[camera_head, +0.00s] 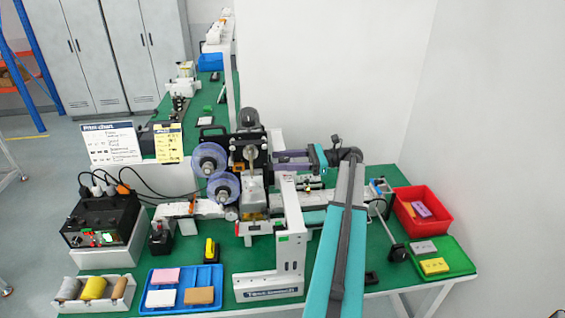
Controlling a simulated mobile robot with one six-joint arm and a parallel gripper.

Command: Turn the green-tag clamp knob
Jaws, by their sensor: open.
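A labelling machine (290,225) with a white upright frame stands in the middle of the green table. A small green tag (283,238) shows on the frame's front. I cannot make out for sure which knob belongs to a green tag; the parts behind the frame are small and partly covered. My arm's teal links rise from the bottom edge and bend left at the back. My gripper (277,161) is at the arm's far end, behind the frame and right of the black machine head. Its jaws are open, and I see nothing held between them.
Two clear purple reels (215,173) stand left of the machine head. A black power box (100,220) with cables is at the left. A blue tray (183,289) lies in front. A red bin (422,208) and a green tray (440,259) are at the right.

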